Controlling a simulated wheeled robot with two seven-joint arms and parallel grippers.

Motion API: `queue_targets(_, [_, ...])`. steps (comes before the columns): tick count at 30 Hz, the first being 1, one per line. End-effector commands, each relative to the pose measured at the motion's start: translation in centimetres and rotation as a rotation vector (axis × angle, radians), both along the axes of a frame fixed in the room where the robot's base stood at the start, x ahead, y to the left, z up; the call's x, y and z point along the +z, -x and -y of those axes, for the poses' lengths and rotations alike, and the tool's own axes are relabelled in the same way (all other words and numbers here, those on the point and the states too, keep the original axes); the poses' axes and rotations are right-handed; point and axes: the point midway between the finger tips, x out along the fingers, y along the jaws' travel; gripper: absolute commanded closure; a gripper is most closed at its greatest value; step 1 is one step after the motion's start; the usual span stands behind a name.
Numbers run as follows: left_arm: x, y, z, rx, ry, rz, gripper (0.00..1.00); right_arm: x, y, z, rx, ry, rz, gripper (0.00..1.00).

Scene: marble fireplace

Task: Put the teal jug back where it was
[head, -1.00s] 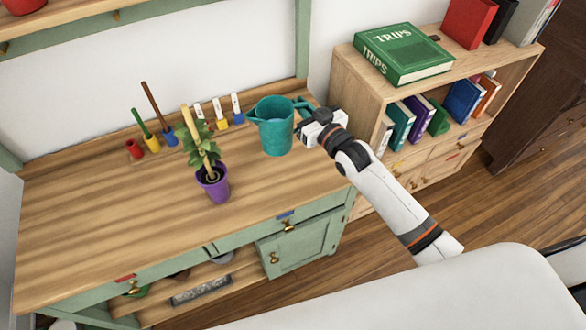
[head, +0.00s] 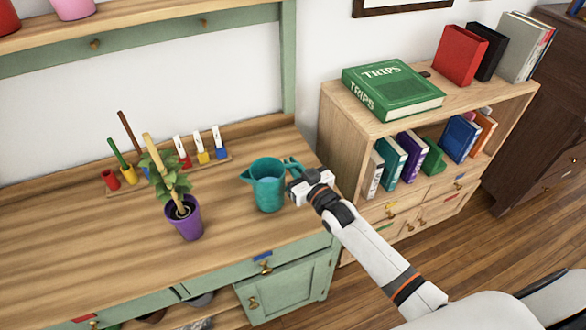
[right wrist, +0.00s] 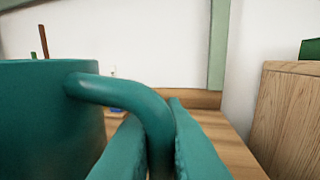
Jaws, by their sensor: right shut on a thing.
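The teal jug (head: 268,188) is upright at the right part of the wooden worktop (head: 110,265), its spout toward the left and its handle toward the right. My right gripper (head: 297,184) is shut on the jug's handle. In the right wrist view the handle (right wrist: 118,94) runs down between the two fingers (right wrist: 160,150), and the jug's body (right wrist: 45,115) fills the left side. I cannot tell whether the jug's base touches the worktop. My left gripper is not in view.
A purple pot with a plant (head: 186,220) stands left of the jug. A bookcase (head: 345,130) with a green book (head: 393,88) stands close on the right. The worktop's left front is clear.

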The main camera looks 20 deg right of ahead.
Motion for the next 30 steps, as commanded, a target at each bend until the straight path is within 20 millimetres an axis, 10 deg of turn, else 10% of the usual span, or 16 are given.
queue_targets(14, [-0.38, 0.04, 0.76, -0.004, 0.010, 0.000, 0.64, -1.06, -0.05, -0.02, 0.001, -0.002, 0.005, 1.00])
queue_targets(18, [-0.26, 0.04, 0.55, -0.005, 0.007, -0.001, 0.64, -1.07, -0.01, -0.02, 0.001, 0.000, 0.002, 0.69])
queue_targets(30, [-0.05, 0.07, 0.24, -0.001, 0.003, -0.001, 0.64, -0.86, 0.48, 0.09, 0.000, 0.000, 0.000, 0.68])
